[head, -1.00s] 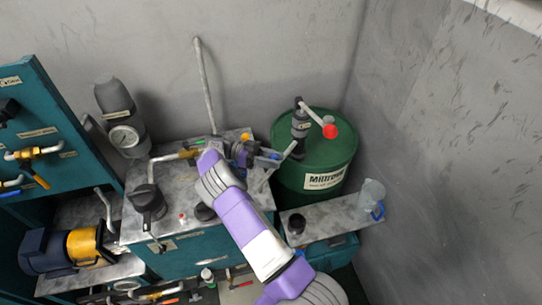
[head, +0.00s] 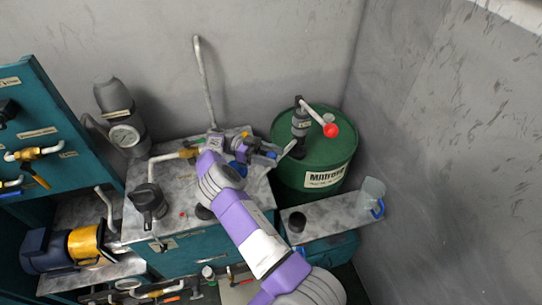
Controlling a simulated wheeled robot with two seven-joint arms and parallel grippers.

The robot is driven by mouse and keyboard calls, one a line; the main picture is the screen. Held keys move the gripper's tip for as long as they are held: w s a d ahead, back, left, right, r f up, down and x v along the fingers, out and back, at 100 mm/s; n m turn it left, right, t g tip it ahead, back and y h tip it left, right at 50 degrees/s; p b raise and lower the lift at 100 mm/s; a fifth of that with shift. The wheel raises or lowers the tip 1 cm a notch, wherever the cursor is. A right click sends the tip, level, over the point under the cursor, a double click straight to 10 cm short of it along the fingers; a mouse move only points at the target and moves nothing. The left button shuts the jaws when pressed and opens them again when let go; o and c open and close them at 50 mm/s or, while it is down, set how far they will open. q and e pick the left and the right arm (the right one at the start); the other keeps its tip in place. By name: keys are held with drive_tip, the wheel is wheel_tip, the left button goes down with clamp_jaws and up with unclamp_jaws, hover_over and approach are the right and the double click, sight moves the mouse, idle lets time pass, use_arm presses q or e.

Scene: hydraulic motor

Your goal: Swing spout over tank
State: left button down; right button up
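The spout (head: 287,150) is a short grey pipe on the hand pump (head: 300,122) that stands on the green drum. It points down and left, toward the grey-topped tank (head: 172,178). My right arm comes in from the bottom and crosses in front of the tank. My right gripper (head: 264,153) is over the tank's far right part, just left of the spout's end. The fingers are small and partly hidden among dark and blue parts. I cannot tell whether they touch the spout or are open or shut. My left gripper is not in view.
The green drum (head: 318,178) stands in the corner against the walls. The pump's lever ends in a red knob (head: 331,130). A clear jug (head: 372,195) and a black cup (head: 297,221) stand on a grey shelf.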

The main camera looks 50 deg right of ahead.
drive_tip(key=shift+w, duration=0.1)
wheel_tip(320, 180, up, 10)
drive_tip(key=shift+f+p, duration=0.1)
drive_tip(key=shift+p, duration=0.4)
